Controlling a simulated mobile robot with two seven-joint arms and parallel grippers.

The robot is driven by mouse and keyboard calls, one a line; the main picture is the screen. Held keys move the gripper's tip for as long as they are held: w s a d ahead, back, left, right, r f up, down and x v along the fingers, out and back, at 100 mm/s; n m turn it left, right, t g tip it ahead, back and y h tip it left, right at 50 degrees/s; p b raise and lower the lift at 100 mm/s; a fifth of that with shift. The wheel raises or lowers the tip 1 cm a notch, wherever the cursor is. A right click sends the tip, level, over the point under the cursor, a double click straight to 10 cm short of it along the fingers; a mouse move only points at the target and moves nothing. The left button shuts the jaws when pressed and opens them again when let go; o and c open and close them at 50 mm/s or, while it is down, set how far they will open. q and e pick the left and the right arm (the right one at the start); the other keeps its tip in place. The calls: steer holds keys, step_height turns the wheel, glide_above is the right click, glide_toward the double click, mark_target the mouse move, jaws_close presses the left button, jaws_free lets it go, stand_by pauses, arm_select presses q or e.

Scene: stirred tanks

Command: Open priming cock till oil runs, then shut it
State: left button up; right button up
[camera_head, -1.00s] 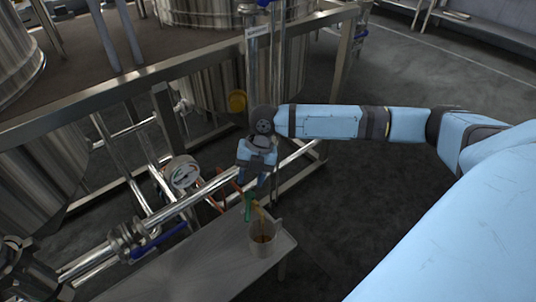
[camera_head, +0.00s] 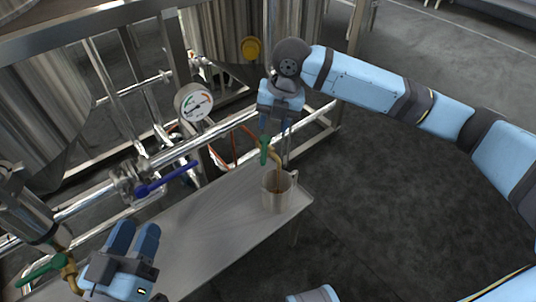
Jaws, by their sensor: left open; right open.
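A small brass cock with a green handle (camera_head: 264,151) hangs from the steel pipe in the middle. Its brass spout (camera_head: 278,160) curves down over a pale cup (camera_head: 279,200). A thin brown streak shows between spout and cup, apparently oil. The green handle points roughly downward. My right gripper (camera_head: 277,138) is open, fingers down around or just beside the cock; contact cannot be told. A second brass cock with a green handle (camera_head: 41,270) is at the lower left, its handle roughly sideways. My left gripper (camera_head: 134,238) is open, just right of that second cock.
A steel bench (camera_head: 205,222) carries the cup. A blue-handled valve (camera_head: 167,179) sits on the pipe at left. A round gauge (camera_head: 194,102) stands behind the pipe. Steel tanks and frame fill the back. Dark floor on the right is clear.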

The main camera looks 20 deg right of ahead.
mark_target(264, 153)
arm_select(q)
step_height(264, 153, down, 6)
steer(key=g+b, duration=0.2)
steer(key=b, duration=0.1)
steer(key=shift+d+f+m+g+b, duration=0.2)
steer(key=shift+f+m+g+b, duration=0.1)
steer(key=shift+m+b, duration=0.1)
arm_select(e)
steer(key=f, duration=0.3)
steer(key=a+f, duration=0.1)
steer(key=f, duration=0.3)
steer(key=a+f, duration=0.1)
steer(key=f, duration=0.2)
steer(key=shift+w+f, duration=0.2)
steer(key=shift+w, duration=0.2)
